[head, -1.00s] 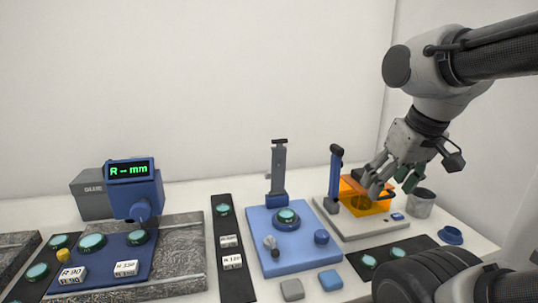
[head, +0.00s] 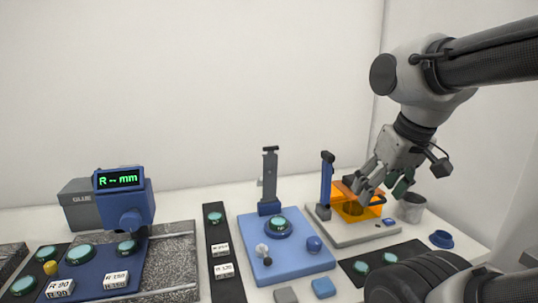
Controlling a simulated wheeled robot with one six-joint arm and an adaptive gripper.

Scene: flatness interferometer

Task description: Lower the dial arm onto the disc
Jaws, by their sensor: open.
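A teal disc (head: 278,224) sits in a round holder on a blue plate (head: 305,262) at the centre. A grey post (head: 270,176) on a blue foot stands behind it. A small light-grey knob (head: 263,251) and a blue knob (head: 314,243) are on the plate. To the right, a light-grey base (head: 345,238) carries a blue post (head: 326,180) and an orange see-through box (head: 372,211). I cannot tell which part is the dial arm. My gripper (head: 382,186) is open, pointing down in front of or above the orange box, with no object seen between its fingers.
At left, a blue unit with a green "R -- mm" display (head: 119,180) stands on a granite slab (head: 178,262). Dark strips (head: 220,285) hold more teal discs and labels. A grey cup (head: 411,207) and a blue dish (head: 442,239) are at right.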

